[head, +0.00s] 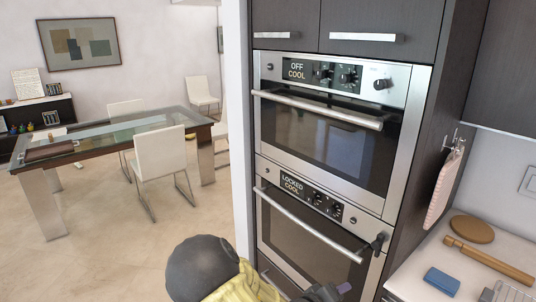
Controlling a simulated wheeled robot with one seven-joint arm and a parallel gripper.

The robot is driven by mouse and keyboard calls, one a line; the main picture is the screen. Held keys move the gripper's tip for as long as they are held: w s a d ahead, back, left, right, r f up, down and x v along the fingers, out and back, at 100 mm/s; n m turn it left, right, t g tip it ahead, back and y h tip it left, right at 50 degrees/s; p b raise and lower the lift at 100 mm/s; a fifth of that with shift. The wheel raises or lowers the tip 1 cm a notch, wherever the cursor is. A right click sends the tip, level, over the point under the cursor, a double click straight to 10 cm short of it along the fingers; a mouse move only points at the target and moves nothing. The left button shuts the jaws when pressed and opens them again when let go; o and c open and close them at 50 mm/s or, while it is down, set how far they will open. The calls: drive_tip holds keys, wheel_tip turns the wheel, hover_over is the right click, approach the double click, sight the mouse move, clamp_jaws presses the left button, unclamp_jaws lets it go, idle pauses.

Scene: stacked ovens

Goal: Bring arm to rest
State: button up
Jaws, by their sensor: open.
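My arm, with a dark rounded link and a yellow part, rises from the bottom edge of the head view, in front of the ovens. My gripper (328,292) shows only in part at the bottom edge, dark with a pale tip. It is open, and I see nothing held in it. It appears in front of the lower oven door, below its handle; I cannot tell how far apart they are.
The upper oven (325,140) reads OFF, COOL; the lower oven (300,238) reads LOCKED, COOL. Both doors are shut. A black latch-like piece (377,243) sits by the lower handle's right end. The counter at right holds a blue sponge (441,281) and rolling pin (488,260).

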drive_tip(key=s+a+f+m+g+y, duration=0.1)
drive_tip(key=s+a+m+g+y, duration=0.25)
drive_tip(key=y, duration=0.45)
drive_tip(key=s+r+g+y, duration=0.2)
drive_tip(key=s+r, duration=0.7)
drive_tip(key=s, duration=0.2)
drive_tip(key=shift+s+a, duration=0.4)
drive_tip(key=shift+a, duration=0.05)
drive_tip(key=shift+d, duration=0.1)
